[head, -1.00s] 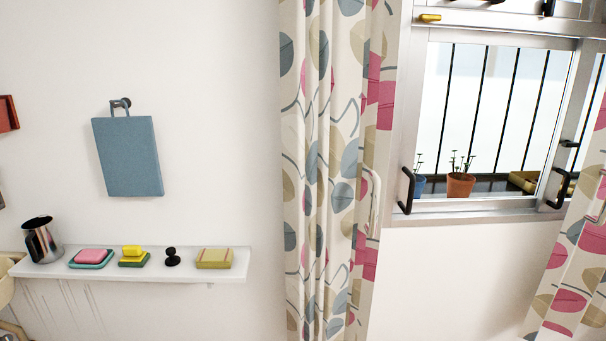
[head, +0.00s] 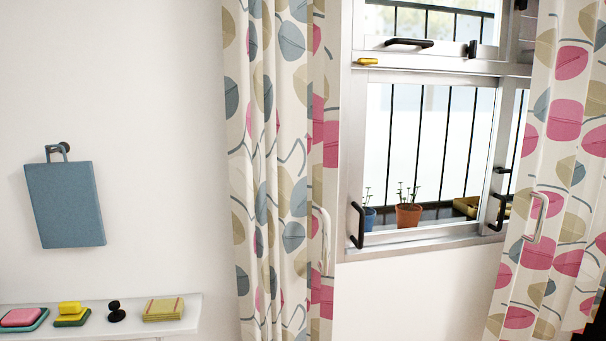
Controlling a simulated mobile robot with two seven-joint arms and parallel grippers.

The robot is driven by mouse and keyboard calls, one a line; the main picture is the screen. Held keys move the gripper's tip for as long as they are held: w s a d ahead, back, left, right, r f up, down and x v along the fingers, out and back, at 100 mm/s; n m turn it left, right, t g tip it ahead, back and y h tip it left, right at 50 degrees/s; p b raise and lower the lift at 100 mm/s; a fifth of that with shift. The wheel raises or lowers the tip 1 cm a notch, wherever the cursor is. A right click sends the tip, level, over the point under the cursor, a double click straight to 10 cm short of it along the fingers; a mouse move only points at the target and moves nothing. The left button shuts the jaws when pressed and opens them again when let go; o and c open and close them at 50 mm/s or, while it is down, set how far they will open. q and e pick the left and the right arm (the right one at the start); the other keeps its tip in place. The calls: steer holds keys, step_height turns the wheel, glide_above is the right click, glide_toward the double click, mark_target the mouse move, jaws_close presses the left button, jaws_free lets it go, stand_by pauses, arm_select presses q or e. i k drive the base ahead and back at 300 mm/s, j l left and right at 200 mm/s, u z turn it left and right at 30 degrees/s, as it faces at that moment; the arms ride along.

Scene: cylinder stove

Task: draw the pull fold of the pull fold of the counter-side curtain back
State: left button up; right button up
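Two leaf-patterned curtains flank the window. The left curtain (head: 265,170) hangs in gathered folds and carries a pale pull handle (head: 324,240) on its right edge fold. The right curtain (head: 570,150) covers the right part of the window and has a pale pull handle (head: 537,217) near its left edge. I cannot tell from this view which one is the counter-side curtain. Neither of my grippers shows, and nothing touches either handle. A small dark shape sits in the lower right corner; I cannot tell what it is.
The window (head: 430,150) between the curtains has black handles and outside bars; potted plants (head: 408,216) stand behind the glass. A white shelf (head: 185,325) at lower left holds sponges and a black knob. A blue board (head: 65,205) hangs above it. The wall below the window is clear.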

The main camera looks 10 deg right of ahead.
mark_target(558, 23)
steer(key=z, duration=1.55)
